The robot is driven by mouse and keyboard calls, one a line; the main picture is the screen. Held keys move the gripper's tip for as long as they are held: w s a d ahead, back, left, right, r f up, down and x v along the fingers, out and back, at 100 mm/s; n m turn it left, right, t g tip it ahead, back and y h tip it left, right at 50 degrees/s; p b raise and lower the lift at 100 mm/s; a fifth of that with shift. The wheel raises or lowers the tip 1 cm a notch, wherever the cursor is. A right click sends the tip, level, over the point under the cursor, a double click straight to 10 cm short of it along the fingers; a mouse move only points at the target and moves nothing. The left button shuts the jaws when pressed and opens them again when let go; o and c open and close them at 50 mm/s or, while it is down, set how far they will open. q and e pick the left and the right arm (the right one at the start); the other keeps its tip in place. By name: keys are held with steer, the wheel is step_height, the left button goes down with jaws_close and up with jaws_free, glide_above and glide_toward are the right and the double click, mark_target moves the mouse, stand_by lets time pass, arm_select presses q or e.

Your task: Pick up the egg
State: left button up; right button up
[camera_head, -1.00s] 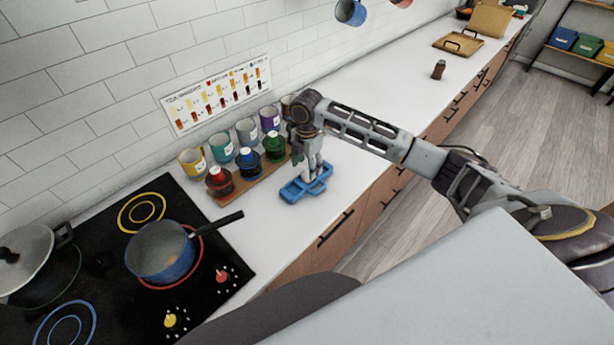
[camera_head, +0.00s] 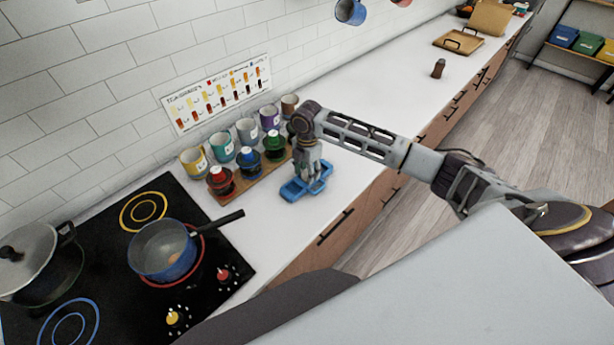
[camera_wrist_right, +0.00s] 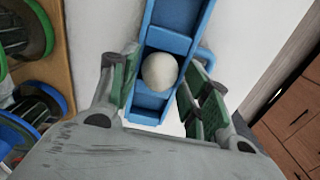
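A pale egg (camera_wrist_right: 160,72) sits in a compartment of the blue tray (camera_wrist_right: 180,14), seen in the right wrist view. My right gripper (camera_wrist_right: 160,90) is open, with its green-padded fingers on either side of the egg and a gap to the right finger. In the head view the blue tray (camera_head: 292,193) lies on the white counter and my right gripper (camera_head: 313,176) is right above it, hiding the egg. My left gripper is not in view.
A wooden rack (camera_head: 232,192) with red, blue and green lidded jars stands just left of the gripper, with several mugs behind. A blue pot (camera_head: 150,262) holding a small brownish object sits on the black cooktop (camera_head: 105,290). The counter (camera_head: 385,95) farther back is mostly clear.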

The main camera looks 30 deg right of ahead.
steer(key=c, duration=0.3)
steer(key=shift+r+b, duration=0.9)
steer(key=shift+r, duration=4.1)
steer(key=shift+a, duration=0.1)
